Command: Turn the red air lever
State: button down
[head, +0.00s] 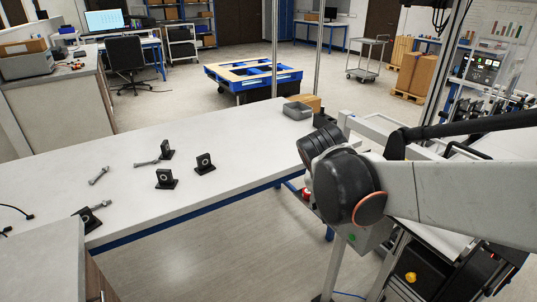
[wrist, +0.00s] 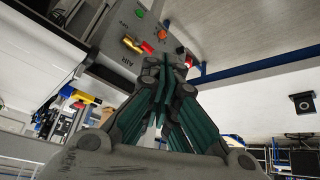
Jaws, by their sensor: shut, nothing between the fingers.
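A small red lever (wrist: 129,42) with a yellow patch beside it sits on a grey panel (wrist: 112,42) in the wrist view, just above the word AIR. My gripper (wrist: 166,68), with teal-green fingers, is in the middle of the wrist view. Its fingers are together and empty. The fingertips appear below and right of the lever, and I see no contact. In the head view my arm covers most of the panel, and I cannot make out the lever or the fingertips there.
An orange-red button (wrist: 162,34) and a green button (wrist: 139,13) are on the same panel. A white table (head: 120,150) with black brackets (head: 205,163) and bolts stands left of my arm. A grey bin (head: 297,110) sits at its far end. Open floor lies in front.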

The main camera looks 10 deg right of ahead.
jog(key=w+d+f+m+g+h+p, duration=0.1)
jog(key=w+d+m+h+p, duration=0.15)
jog(key=w, duration=0.35)
jog(key=w+d+f+m+g+h+p, duration=0.1)
jog(key=w+d+m+p, duration=0.15)
jog(key=w+m, duration=0.2)
jog(key=a+f+b+x, duration=0.1)
jog(key=b+x, duration=0.3)
jog(key=x, duration=0.9)
jog(key=shift+w+a+f+h, duration=0.35)
jog(key=shift+w+a+f, duration=0.05)
jog(key=shift+f, duration=0.15)
jog(key=shift+w+f, duration=0.1)
jog(key=shift+w, duration=0.05)
